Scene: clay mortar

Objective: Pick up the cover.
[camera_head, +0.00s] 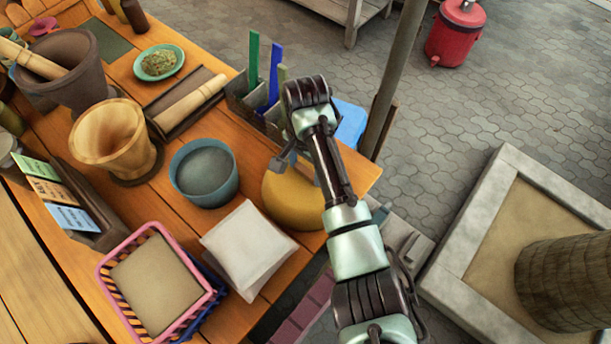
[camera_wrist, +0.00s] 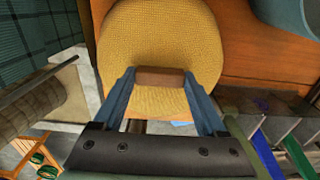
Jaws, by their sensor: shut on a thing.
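The cover (camera_head: 283,207) is a round yellow woven lid at the right edge of the wooden table, partly behind my arm. In the wrist view, the cover (camera_wrist: 160,35) fills the upper middle, with a brown bar-shaped handle (camera_wrist: 160,77) facing me. My gripper (camera_wrist: 160,80) has one finger at each end of this handle and is shut on it. In the head view my gripper (camera_head: 288,160) is over the cover's far side, and the grip itself is mostly hidden. I cannot tell whether the cover touches the table.
A blue-grey bowl (camera_head: 204,172) stands just left of the cover, and a white pillow-like packet (camera_head: 248,250) lies in front. A grey holder (camera_head: 240,104) with upright coloured strips stands behind. A wooden mortar (camera_head: 112,138) and pink basket (camera_head: 108,262) are further left. Paved floor lies right.

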